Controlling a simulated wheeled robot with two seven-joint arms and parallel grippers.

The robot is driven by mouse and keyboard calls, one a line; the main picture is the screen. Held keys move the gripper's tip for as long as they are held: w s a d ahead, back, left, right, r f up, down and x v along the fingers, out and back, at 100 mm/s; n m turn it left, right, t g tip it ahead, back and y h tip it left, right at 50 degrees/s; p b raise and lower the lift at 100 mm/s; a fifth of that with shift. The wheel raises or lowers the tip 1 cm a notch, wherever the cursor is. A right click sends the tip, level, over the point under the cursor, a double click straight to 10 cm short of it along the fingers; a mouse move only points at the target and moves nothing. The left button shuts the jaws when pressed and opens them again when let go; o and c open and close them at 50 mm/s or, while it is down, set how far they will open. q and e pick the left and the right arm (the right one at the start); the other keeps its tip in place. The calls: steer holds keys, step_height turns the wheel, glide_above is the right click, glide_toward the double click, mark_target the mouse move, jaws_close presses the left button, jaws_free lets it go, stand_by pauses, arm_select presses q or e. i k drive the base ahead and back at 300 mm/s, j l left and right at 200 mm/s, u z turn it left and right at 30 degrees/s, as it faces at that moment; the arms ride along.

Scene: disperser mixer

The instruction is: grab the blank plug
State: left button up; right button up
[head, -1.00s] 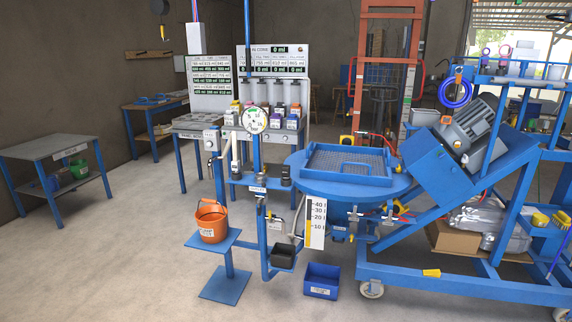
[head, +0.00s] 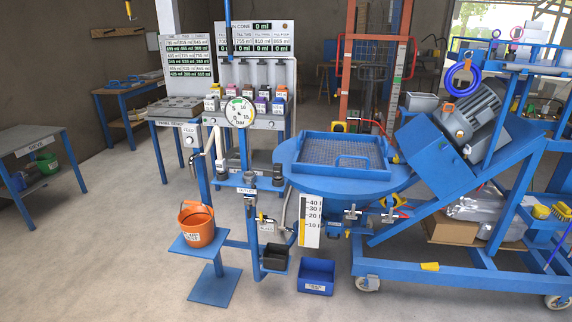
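I cannot make out for sure which item is the blank plug. Two small dark cylindrical pieces, one on the left (head: 249,178) and one on the right (head: 278,174), are on the blue bracket by the outlet label (head: 247,191) in the head view. They are too small to identify. The outlet pipework stands below the round dial gauge (head: 240,112). Neither of my grippers shows in the head view.
A blue vessel with a grated lid (head: 345,150) stands right of the bracket. An orange bucket (head: 196,226) sits on a blue stand. A black bin (head: 275,257) and a blue bin (head: 316,275) are low in front. The floor at the front left is clear.

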mark_target(278, 167)
steer(key=i+j+z, duration=0.15)
steer(key=i+j, duration=0.15)
steer(key=i, duration=0.15)
steer(key=i+j+z, duration=0.15)
steer(key=i+j, duration=0.25)
steer(key=i+j+z, duration=0.2)
steer(key=i+j, duration=0.25)
steer(key=i+j+z, duration=0.15)
steer(key=i+j, duration=0.3)
steer(key=i+j+z, duration=0.15)
steer(key=i+j, duration=0.2)
steer(key=j, duration=0.2)
steer(key=i+j+z, duration=0.15)
steer(key=i+j, duration=0.2)
steer(key=j, duration=0.25)
